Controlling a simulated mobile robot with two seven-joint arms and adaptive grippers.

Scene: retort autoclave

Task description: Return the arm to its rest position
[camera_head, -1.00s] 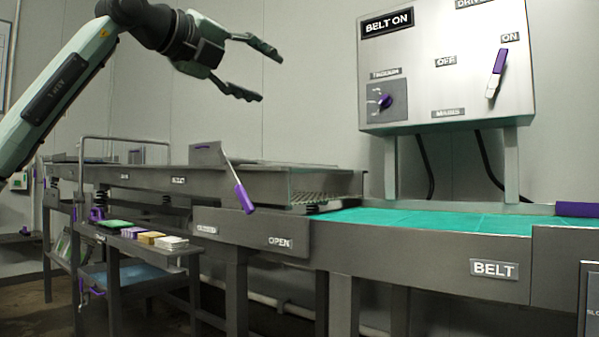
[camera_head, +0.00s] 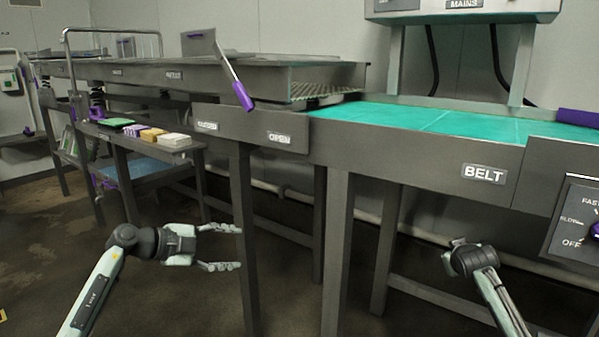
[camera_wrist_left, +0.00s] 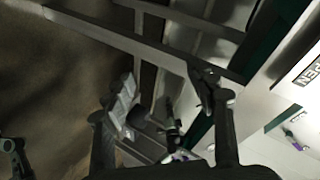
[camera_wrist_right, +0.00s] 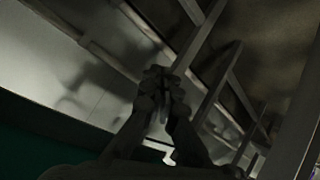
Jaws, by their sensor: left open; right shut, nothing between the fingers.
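My left gripper (camera_head: 238,248) is low at the left of the head view, below the height of the bench. Its two fingers are apart, point right and hold nothing. They also show apart in the left wrist view (camera_wrist_left: 165,95). My right gripper (camera_head: 458,243) is low at the right of the head view, in front of the belt's legs. Its fingers are foreshortened there; in the right wrist view they are together (camera_wrist_right: 160,72) with nothing between them.
The belt (camera_head: 440,122) with its teal surface runs across the right. A purple-handled lever (camera_head: 242,95) stands by the OPEN label. A small shelf (camera_head: 180,148) with colored stacks is at the left. A speed dial panel (camera_head: 577,222) is at the right edge. Steel legs (camera_head: 337,250) stand between my grippers.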

